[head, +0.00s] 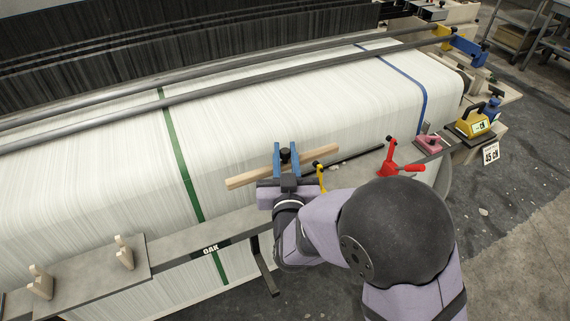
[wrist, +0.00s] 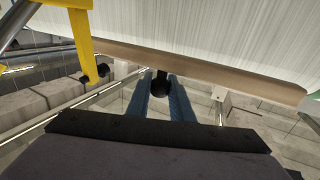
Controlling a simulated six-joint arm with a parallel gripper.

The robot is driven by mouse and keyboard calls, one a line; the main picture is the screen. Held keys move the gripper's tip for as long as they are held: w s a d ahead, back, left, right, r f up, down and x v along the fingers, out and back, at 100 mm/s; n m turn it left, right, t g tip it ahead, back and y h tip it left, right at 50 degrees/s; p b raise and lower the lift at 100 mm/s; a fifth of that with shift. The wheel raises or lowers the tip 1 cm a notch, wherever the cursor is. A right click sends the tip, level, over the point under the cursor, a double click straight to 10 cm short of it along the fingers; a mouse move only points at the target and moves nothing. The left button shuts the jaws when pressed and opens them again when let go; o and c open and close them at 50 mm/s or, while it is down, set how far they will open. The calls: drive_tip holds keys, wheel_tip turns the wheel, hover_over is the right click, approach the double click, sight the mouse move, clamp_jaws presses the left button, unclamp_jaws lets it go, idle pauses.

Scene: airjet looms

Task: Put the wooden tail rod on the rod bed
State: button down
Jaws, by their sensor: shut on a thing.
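The wooden tail rod (head: 242,180) is a pale, straight bar. It lies crosswise at my gripper (head: 286,150), above the white warp sheet, with its right end farther back. My gripper's blue fingers are shut on it, with a dark round knob between them. In the wrist view the rod (wrist: 235,72) crosses beyond the fingertips (wrist: 162,82), and the knob shows between the fingers. What looks like the rod bed (head: 90,279) is a grey plate at lower left with two notched wooden uprights (head: 40,282) (head: 125,252), both empty. A label beside it reads OAK (head: 210,249).
A yellow hooked piece (head: 321,177) stands just right of my gripper; it looms at left in the wrist view (wrist: 82,40). A red lever (head: 392,160), pink block (head: 428,142) and yellow box (head: 473,124) are farther right. Long metal bars (head: 250,77) cross behind.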

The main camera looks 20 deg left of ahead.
drive_tip(key=shift+r, duration=0.9)
